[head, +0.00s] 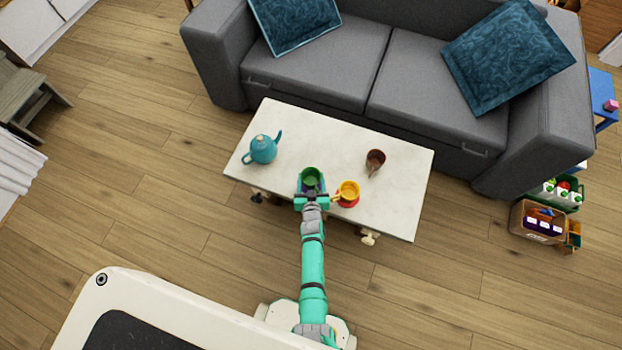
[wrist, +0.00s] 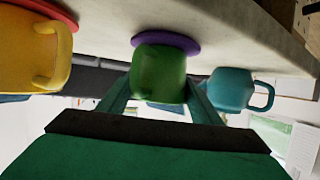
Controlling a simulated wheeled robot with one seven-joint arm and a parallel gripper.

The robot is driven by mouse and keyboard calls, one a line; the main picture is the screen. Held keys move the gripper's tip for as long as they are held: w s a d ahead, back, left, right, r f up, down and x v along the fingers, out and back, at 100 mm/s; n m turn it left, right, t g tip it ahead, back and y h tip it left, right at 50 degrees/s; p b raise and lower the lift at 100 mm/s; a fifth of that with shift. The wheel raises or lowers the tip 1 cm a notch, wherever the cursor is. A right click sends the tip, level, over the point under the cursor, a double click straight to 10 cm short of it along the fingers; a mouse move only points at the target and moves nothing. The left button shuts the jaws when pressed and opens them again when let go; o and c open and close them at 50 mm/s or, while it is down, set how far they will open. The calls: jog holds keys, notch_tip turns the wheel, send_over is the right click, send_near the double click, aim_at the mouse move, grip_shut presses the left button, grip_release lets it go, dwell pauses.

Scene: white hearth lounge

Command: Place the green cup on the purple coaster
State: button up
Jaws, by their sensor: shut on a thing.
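The green cup (head: 311,176) is near the front edge of the white table, between the teapot and the yellow cup. My gripper (head: 311,191) is shut on it, with one finger on each side in the wrist view (wrist: 160,98). The wrist view is upside down, and there the green cup (wrist: 158,72) is upright with its base against the purple coaster (wrist: 165,42). I cannot tell whether the base rests fully on it or hovers just above. In the head view the coaster is mostly hidden by the cup and gripper.
A yellow cup (head: 348,189) stands on a red coaster (head: 349,203) close to the right of my gripper. A brown cup (head: 375,158) stands farther back right, and a teal teapot (head: 263,149) at left. The table's right end (head: 405,195) is clear. A grey sofa (head: 420,80) stands behind.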

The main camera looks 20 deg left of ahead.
jog(key=o, duration=1.2)
jog(key=shift+c, duration=0.2)
jog(key=shift+s+d+r, duration=0.15)
jog(key=shift+d, duration=0.05)
jog(key=s+d+r+m+t+h, duration=0.1)
jog(key=s+d+r, duration=0.45)
jog(key=s, duration=0.25)
jog(key=s+d+r, duration=0.4)
jog(key=s+r, duration=0.2)
jog(key=s, duration=0.3)
jog(key=s+d+r+m+t+h, duration=0.1)
jog(key=s+d+r, duration=0.3)
jog(key=s+r, duration=0.3)
jog(key=s+d+r+m+h, duration=0.1)
jog(key=s+r, duration=0.4)
jog(key=r, duration=0.4)
jog(key=s+d+r+m+h, duration=0.1)
jog(key=s+r, duration=0.4)
jog(key=r, duration=0.5)
jog(key=shift+s+d+t+h, duration=0.25)
jog(key=shift+s+t+h, duration=0.05)
jog(key=shift+s+t, duration=0.1)
